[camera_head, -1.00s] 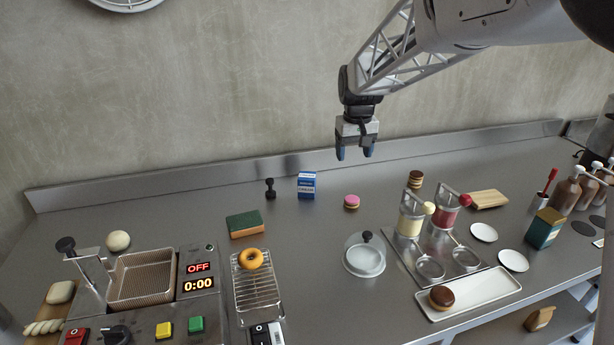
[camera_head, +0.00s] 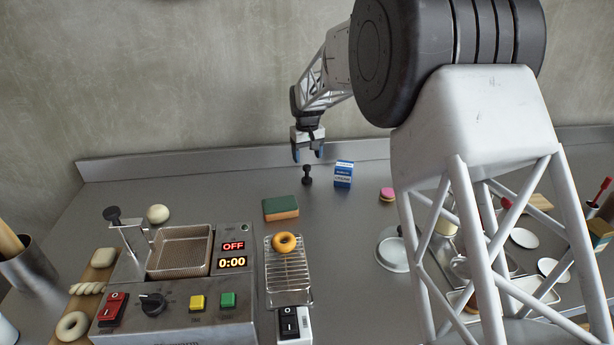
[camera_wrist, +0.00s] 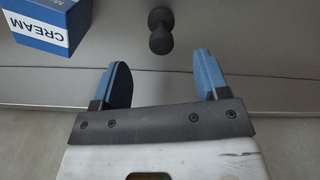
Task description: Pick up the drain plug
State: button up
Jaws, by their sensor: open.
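The drain plug is a small black knobbed piece (camera_head: 307,175) standing on the steel counter near the back ledge, left of the cream carton. It also shows in the wrist view (camera_wrist: 160,30), at the top centre, ahead of and between the fingertips. My gripper (camera_head: 308,155) is open and empty, with blue fingertips. In the head view it appears just above the plug. In the wrist view my gripper (camera_wrist: 166,75) does not touch the plug; there is a gap between them.
A blue and white cream carton (camera_head: 343,174) stands close to the right of the plug; it also shows in the wrist view (camera_wrist: 45,25). A sponge (camera_head: 281,208) lies in front. The back ledge (camera_head: 230,158) runs behind. The counter left of the plug is clear.

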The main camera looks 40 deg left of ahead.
aim_at(307, 179)
dwell(0.3)
jog(key=shift+f, duration=1.35)
jog(key=shift+s+d+f, duration=0.1)
jog(key=shift+f, duration=1.2)
jog(key=shift+s+f, duration=0.1)
jog(key=shift+f, duration=1.2)
jog(key=c, duration=1)
jog(key=shift+r, duration=0.1)
